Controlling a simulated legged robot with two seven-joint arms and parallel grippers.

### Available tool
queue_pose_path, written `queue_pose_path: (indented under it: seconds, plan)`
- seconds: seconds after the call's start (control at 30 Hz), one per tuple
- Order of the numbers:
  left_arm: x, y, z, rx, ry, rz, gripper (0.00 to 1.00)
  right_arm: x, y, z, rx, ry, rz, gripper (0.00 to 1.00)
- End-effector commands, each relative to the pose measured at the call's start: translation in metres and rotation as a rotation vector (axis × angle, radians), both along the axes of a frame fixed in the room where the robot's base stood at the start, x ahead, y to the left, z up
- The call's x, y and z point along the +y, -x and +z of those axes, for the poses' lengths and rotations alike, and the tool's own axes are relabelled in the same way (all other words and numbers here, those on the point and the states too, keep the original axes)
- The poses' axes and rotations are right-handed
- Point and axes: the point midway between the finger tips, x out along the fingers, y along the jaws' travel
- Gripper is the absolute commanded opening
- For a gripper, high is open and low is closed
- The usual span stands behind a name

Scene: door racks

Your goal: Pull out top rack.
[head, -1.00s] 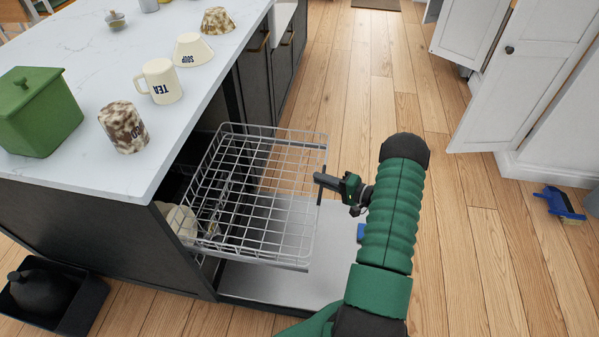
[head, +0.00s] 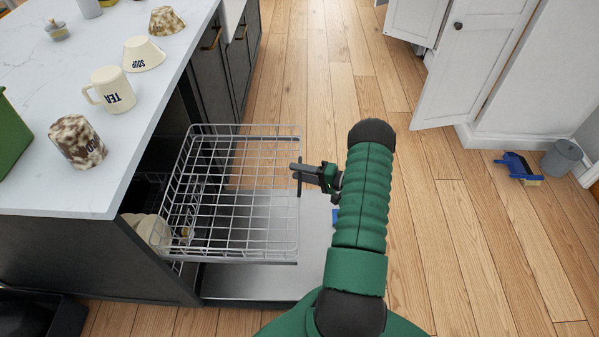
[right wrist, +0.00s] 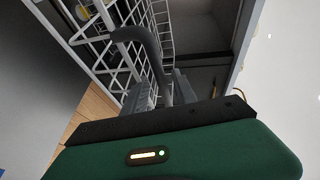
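The top rack (head: 235,190) is a grey wire basket standing well out of the dishwasher under the counter. A dark bar handle (head: 299,180) is at its front edge, on the right. My right gripper (head: 303,173) is at this handle. In the right wrist view the dark bar (right wrist: 165,60) passes between the two ridged fingers (right wrist: 160,98), which look closed on it. The open dishwasher door (head: 255,284) lies flat below the rack. Pale dishes (head: 150,231) show low at the rack's inner side, partly hidden by the counter. My left gripper is out of view.
The white counter (head: 45,185) holds a brown patterned cup (head: 77,142), a TEA mug (head: 113,90), a SOUP bowl (head: 143,54) and other items. The wooden floor (head: 450,240) right of my arm is clear. A blue dustpan (head: 517,165) and a grey bin (head: 562,158) stand farther right.

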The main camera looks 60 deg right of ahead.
Motion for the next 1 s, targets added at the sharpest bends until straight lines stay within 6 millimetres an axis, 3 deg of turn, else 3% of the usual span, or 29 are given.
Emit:
queue_pose_path:
  seconds: [0.17, 0.27, 0.7, 0.83, 1.0]
  plan:
    - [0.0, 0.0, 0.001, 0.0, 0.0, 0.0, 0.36, -0.001, 0.002, 0.002, -0.001, 0.001, -0.002, 0.33]
    - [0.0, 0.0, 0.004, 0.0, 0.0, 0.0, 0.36, -0.003, 0.014, 0.005, -0.002, 0.001, -0.004, 0.33]
    - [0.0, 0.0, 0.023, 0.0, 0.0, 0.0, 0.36, -0.019, 0.132, 0.025, 0.0, 0.0, -0.004, 0.33]
    - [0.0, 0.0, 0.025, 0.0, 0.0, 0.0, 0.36, -0.022, 0.154, 0.028, 0.0, -0.001, -0.002, 0.33]
    - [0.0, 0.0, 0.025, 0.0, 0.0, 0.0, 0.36, -0.023, 0.164, 0.03, 0.0, -0.001, 0.0, 0.33]
